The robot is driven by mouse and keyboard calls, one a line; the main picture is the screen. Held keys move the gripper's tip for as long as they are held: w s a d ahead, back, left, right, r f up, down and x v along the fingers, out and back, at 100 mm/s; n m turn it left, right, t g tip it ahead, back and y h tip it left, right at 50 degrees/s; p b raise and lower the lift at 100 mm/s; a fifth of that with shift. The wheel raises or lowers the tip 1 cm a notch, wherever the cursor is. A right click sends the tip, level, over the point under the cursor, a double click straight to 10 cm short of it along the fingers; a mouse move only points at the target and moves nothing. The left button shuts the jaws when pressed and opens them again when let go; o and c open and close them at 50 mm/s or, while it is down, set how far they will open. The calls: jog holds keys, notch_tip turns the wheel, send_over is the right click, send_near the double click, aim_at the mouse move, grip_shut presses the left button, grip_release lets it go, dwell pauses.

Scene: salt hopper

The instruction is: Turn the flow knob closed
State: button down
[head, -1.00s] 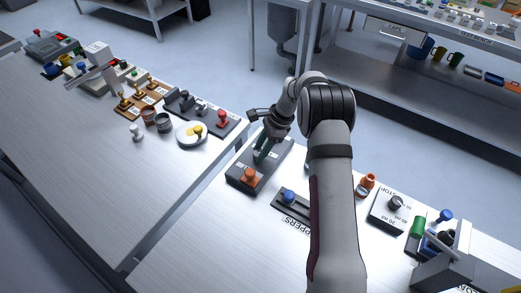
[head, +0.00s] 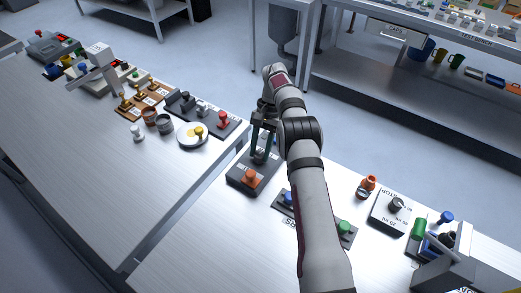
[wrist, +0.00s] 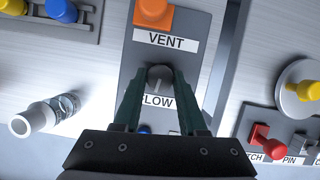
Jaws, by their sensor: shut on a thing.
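The flow knob (wrist: 159,78) is a round dark grey knob on a dark panel (wrist: 182,22). Its white label shows "LOW" in the wrist view, with the first letter hidden behind a finger. My gripper (wrist: 159,75) is shut on the flow knob, with one dark green finger on each side of it. In the head view my gripper (head: 262,150) stands over the same panel (head: 238,178), and the knob is partly hidden by the fingers.
An orange VENT knob (wrist: 153,12) sits beside the flow knob on the same panel; it also shows in the head view (head: 249,176). A blue knob (wrist: 62,10) is on a neighbouring strip. A plate with a yellow knob (head: 198,131) lies across the table gap.

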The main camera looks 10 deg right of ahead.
aim_at(263, 153)
jog(key=shift+n+h, duration=0.3)
jog(key=shift+n, duration=0.5)
jog(key=shift+c, duration=2.3)
grip_release()
jog(key=r, duration=0.4)
jog(key=shift+s+d+r, duration=0.15)
jog(key=shift+d+r, duration=0.25)
jog(key=s+d+r, duration=0.6)
jog(key=d, duration=0.3)
